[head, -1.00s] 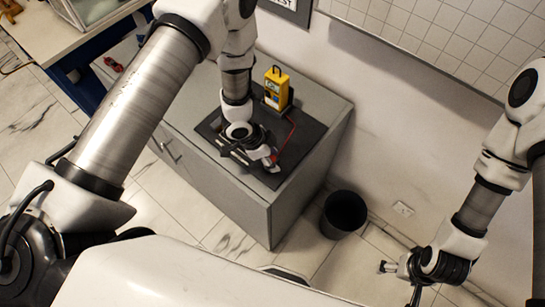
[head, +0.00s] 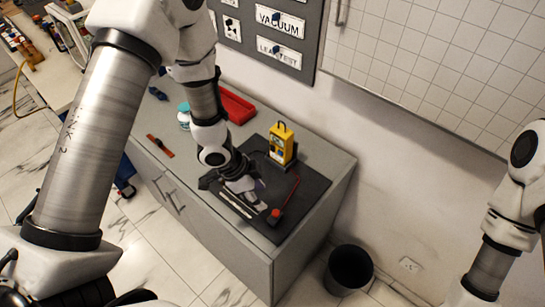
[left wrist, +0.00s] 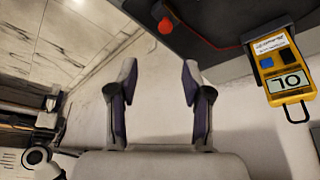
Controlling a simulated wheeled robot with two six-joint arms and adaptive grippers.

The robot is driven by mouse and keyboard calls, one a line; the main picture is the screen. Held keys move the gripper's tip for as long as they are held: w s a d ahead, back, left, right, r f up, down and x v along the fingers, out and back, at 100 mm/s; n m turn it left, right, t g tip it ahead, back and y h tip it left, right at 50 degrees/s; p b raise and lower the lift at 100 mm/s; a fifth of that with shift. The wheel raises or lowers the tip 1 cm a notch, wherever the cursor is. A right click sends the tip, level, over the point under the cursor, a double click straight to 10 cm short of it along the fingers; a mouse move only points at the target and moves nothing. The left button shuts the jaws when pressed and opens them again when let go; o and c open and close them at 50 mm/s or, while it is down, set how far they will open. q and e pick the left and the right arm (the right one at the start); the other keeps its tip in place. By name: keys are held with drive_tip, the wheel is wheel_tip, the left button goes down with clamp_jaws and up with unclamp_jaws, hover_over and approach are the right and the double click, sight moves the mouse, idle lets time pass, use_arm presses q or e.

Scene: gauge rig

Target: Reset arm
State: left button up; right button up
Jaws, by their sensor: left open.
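My left gripper (head: 242,197) is open over the dark mat (head: 312,190) on the grey cabinet. It points down, and its fingers are apart with nothing between them in the left wrist view (left wrist: 157,95). A yellow meter (head: 281,144) stands upright at the back of the mat. In the left wrist view the meter (left wrist: 287,68) appears upside down, its display reading "OL". A red lead runs from the meter area to a red-ended piece (head: 275,214) just right of the gripper. That red end (left wrist: 165,26) also shows in the wrist view, apart from the fingers. My right gripper is out of frame.
A red tray (head: 236,107), a white-and-teal jar (head: 184,116) and a red-brown strip (head: 160,147) lie on the cabinet's left part. A black bin (head: 349,269) stands on the floor to the right. A labelled board (head: 268,38) hangs behind.

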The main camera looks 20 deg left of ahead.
use_arm(q)
drive_tip(key=shift+n+g, duration=0.4)
drive_tip(key=shift+g, duration=0.5)
drive_tip(key=s+f+b, duration=0.1)
drive_tip(key=s+f, duration=0.1)
drive_tip(key=f, duration=0.1)
drive_tip(key=s+f+b, duration=0.2)
drive_tip(key=f, duration=0.2)
drive_tip(key=s+f+b, duration=0.2)
drive_tip(key=f, duration=0.2)
drive_tip(key=shift+s, duration=0.35)
drive_tip(key=s+a+f+n+g+b, duration=0.1)
drive_tip(key=s+f+n+b, duration=0.5)
drive_tip(key=s+f, duration=0.45)
drive_tip(key=a+n+y, duration=0.1)
drive_tip(key=n, duration=0.1)
drive_tip(key=s+a+n+y, duration=0.1)
drive_tip(key=a+n, duration=0.1)
drive_tip(key=a+n+t+y, duration=0.1)
drive_tip(key=a+n+y, duration=0.1)
drive_tip(key=shift+s+a+f+n, duration=0.2)
drive_tip(key=shift+s+n, duration=0.05)
drive_tip(key=shift+n, duration=0.05)
